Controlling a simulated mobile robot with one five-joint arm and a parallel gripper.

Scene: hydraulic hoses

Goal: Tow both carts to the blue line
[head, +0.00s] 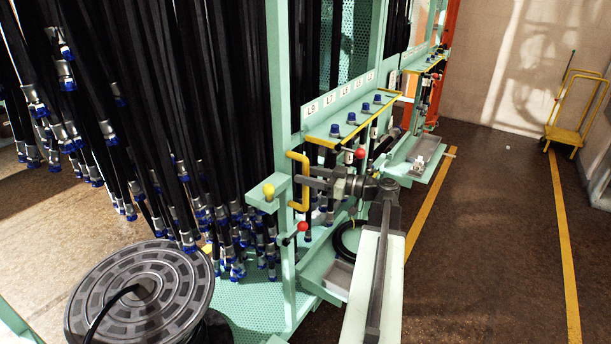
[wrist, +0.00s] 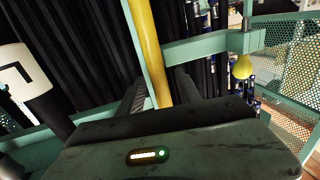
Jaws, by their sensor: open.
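The near cart (head: 283,130) is a mint-green rack hung with black hoses, with a yellow upright handle (head: 304,183) on its end post. My gripper (head: 307,181) is open at this handle. In the wrist view the yellow handle (wrist: 149,50) runs down between the two spread fingers of my gripper (wrist: 160,92); whether either finger touches it I cannot tell. A second mint-green cart (head: 424,62) stands behind in line, partly hidden by the first, with its own yellow handle (head: 404,86). No blue line shows in either view.
A yellow knob (head: 268,190) and a red-knobbed lever (head: 302,228) sit close to my gripper. A round dark-grey lid (head: 140,290) stands at the front left. Yellow floor lines (head: 563,230) bound a clear aisle on the right. A yellow trolley (head: 572,112) stands by the wall.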

